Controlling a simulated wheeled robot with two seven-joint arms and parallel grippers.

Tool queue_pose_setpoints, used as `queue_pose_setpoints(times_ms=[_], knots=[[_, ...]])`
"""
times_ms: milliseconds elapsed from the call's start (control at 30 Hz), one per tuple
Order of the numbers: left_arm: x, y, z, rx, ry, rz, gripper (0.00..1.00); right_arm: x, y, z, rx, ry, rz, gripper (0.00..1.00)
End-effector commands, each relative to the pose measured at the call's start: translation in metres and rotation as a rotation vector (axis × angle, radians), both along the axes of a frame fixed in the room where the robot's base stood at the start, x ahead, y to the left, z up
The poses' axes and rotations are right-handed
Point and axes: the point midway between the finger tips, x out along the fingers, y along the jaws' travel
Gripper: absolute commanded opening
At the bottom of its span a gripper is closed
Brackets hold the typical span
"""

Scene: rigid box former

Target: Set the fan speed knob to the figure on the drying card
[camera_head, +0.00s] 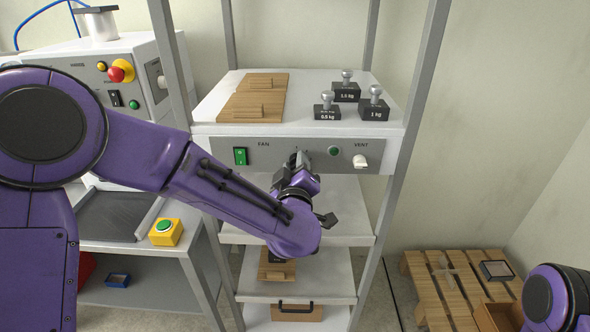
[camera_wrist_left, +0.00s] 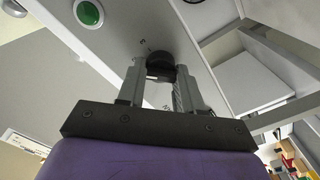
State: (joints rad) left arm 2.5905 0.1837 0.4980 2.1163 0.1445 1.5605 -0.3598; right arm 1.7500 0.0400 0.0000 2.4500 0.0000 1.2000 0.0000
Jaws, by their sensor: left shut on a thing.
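My left gripper (camera_head: 301,160) is at the grey front panel (camera_head: 220,156) of the shelf unit, to the right of the FAN label. The left wrist view shows its two fingers (camera_wrist_left: 160,72) shut on a dark round knob (camera_wrist_left: 160,60) on the panel. In the head view the gripper mostly covers this knob, and its pointer and figures cannot be read. I cannot make out a drying card in either view. Part of my right arm shows at the lower right, but its gripper is out of view.
Above stand several black weights (camera_head: 346,92) and wooden boards (camera_head: 256,97). A machine with a red button (camera_head: 117,74) is at left, a pallet (camera_head: 428,290) at right.

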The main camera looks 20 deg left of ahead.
Motion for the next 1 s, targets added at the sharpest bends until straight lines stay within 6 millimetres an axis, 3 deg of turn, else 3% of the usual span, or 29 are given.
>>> queue_pose_setpoints(times_ms=[533,567,633,1000], knots=[[-0.0004,0.0000,-0.0011,-0.028,-0.005,0.000,0.05,-0.0001,0.0000,-0.0020,0.000,0.000,0.000,0.43],[-0.0004,0.0000,-0.0011,-0.028,-0.005,0.000,0.38,0.0000,0.0001,-0.0020,0.000,0.000,0.000,0.43],[-0.0004,0.0000,-0.0011,-0.027,-0.006,-0.001,0.59,-0.0001,0.0000,-0.0020,0.000,0.000,0.000,0.43],[-0.0087,-0.0032,-0.0019,-0.026,-0.007,-0.004,0.59,-0.0001,0.0000,-0.0064,0.000,0.000,0.000,0.43]])
